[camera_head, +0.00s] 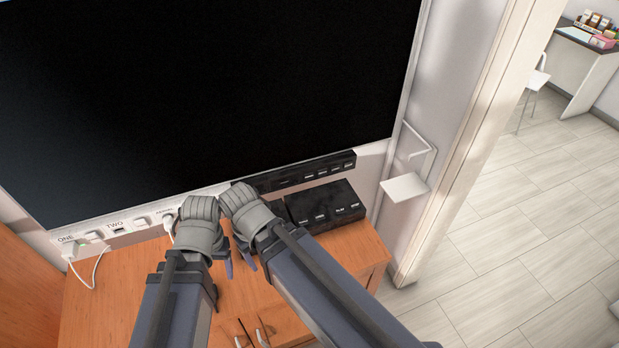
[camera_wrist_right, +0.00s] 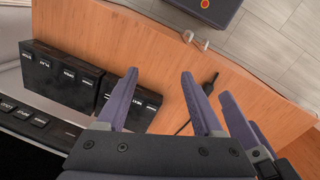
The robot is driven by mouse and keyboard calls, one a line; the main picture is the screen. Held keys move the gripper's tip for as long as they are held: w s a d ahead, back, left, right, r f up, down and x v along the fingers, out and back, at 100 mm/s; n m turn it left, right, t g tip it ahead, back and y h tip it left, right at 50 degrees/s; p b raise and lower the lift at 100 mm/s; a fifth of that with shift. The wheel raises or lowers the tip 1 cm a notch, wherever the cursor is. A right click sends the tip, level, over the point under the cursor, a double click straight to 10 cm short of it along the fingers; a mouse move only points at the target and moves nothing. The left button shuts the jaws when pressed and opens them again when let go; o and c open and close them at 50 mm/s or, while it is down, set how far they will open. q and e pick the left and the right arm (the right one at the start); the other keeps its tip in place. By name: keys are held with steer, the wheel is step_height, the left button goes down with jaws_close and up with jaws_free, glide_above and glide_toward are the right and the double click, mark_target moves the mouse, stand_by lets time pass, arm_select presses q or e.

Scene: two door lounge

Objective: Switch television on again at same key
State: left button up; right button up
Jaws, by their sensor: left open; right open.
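The television (camera_head: 215,90) has a black, dark screen. A black strip of small keys (camera_head: 300,172) runs under its lower right edge; the labels are too small to read in the head view. My left gripper (camera_head: 228,266) is below the television, over the cabinet, mostly hidden by its own wrist. My right gripper (camera_wrist_right: 160,75) is open and empty in the right wrist view, its two purple fingers apart over the cabinet. Its wrist (camera_head: 245,212) is at the left end of the key strip. I cannot tell whether either touches a key.
Black boxes with keys (camera_head: 325,205) sit on the wooden cabinet (camera_head: 350,250). A white socket strip (camera_head: 118,228) with a plugged white cable is at the left. A small white wall shelf (camera_head: 404,187) is on the right, beside a door opening onto tiled floor (camera_head: 500,240).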

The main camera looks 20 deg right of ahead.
jaws_close()
stand_by(0.3)
stand_by(1.2)
